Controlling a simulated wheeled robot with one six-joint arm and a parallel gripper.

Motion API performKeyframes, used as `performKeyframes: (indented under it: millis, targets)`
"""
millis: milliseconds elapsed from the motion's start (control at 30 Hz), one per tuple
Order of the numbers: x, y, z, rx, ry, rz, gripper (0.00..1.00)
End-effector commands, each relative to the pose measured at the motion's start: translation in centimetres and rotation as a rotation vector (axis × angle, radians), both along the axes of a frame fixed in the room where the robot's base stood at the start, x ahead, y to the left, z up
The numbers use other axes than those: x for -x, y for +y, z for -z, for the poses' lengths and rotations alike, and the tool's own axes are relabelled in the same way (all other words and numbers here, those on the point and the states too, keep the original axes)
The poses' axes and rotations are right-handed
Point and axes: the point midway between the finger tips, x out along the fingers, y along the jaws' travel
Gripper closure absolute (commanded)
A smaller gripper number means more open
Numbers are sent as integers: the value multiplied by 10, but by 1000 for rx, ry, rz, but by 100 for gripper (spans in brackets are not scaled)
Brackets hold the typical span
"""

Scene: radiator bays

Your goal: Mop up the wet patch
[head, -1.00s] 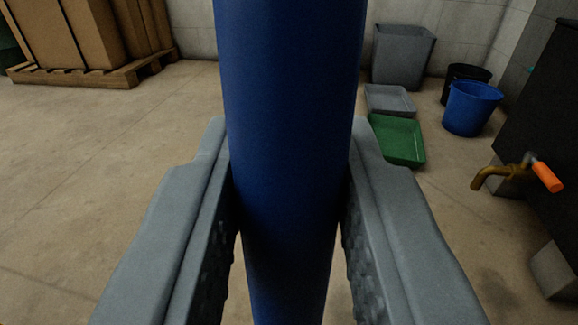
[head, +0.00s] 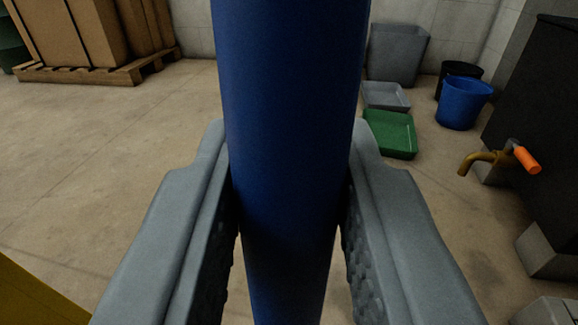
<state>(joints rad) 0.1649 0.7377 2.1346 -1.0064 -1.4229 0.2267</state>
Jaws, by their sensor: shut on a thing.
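My gripper (head: 287,215) is shut on a thick blue pole (head: 290,90), with one grey jaw on each side of it. The pole runs upright through the middle of the view, and both its ends are out of the picture. It may be a mop handle, but no mop head shows. I cannot make out a clear wet patch on the concrete floor. A brass tap with an orange handle (head: 527,159) sticks out of a dark unit at the right. The floor behind the pole and jaws is hidden.
A green tray (head: 391,135), a grey tray (head: 385,96), a grey bin (head: 397,55), a blue bucket (head: 463,103) and a black bucket (head: 460,70) stand at the back right. Boxes on a pallet (head: 95,72) stand at the back left. Something yellow (head: 35,295) shows at lower left. The left floor is open.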

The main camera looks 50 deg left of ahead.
Motion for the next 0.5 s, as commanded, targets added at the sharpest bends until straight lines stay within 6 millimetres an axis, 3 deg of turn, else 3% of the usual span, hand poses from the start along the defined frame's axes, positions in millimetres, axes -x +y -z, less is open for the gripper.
performKeyframes:
  millis: [500]
  targets:
    - [15,-19,-1,0,-1,1,100]
